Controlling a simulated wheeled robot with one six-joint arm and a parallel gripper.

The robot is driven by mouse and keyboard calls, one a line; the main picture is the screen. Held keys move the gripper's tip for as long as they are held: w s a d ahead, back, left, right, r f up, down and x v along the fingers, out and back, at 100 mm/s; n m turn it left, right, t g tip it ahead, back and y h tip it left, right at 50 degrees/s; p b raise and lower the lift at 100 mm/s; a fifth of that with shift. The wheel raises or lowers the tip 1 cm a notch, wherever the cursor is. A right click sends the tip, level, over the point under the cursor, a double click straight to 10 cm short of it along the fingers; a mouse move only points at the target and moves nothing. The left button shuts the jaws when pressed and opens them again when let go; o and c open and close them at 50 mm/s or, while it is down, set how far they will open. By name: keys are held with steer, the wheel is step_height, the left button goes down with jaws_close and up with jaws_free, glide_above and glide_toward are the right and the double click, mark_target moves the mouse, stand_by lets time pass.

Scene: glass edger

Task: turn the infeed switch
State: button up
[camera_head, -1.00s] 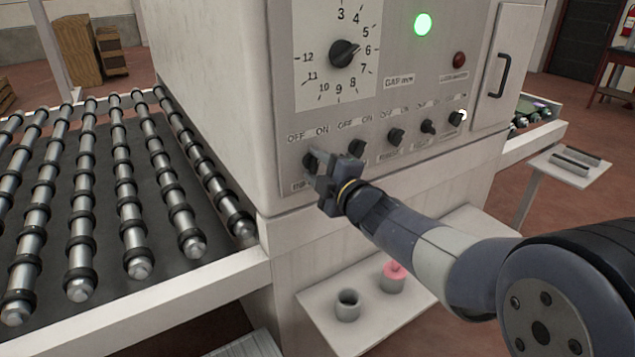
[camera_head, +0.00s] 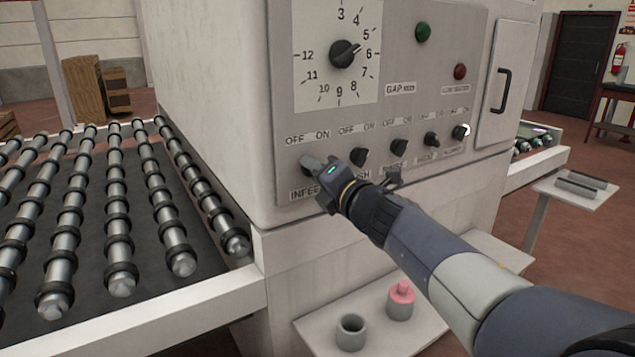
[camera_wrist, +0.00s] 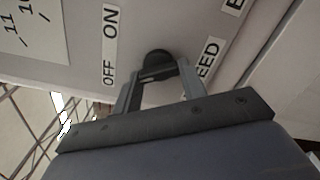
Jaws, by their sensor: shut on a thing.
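The infeed switch is a black rotary knob, seen in the wrist view (camera_wrist: 157,60) between the OFF/ON label (camera_wrist: 110,45) and a label ending in "EED". In the head view it is the leftmost of a row of knobs on the grey panel and is mostly hidden by my gripper (camera_head: 314,167). My gripper is shut on the knob, with one finger on each side in the wrist view. The knob's pointer direction is hidden. The green lamp (camera_head: 423,32) high on the panel is dark.
Several similar knobs, the nearest (camera_head: 359,157), stand close to the right. A large dial (camera_head: 343,54) and a red lamp (camera_head: 460,72) are above. The roller conveyor (camera_head: 120,235) lies left. A low shelf (camera_head: 385,335) below holds a grey cup and a pink-topped item.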

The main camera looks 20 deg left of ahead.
steer(key=shift+f+n, duration=0.1)
steer(key=shift+n, duration=0.4)
steer(key=o, duration=1)
steer(key=shift+c, duration=0.2)
steer(key=v, duration=1)
steer(key=shift+s+d, duration=0.25)
steer(key=shift+s, duration=0.1)
steer(key=shift+w+a, duration=0.1)
steer(key=x, duration=1)
steer(key=shift+w+a, duration=0.2)
steer(key=shift+w, duration=0.05)
steer(key=shift+d, duration=0.1)
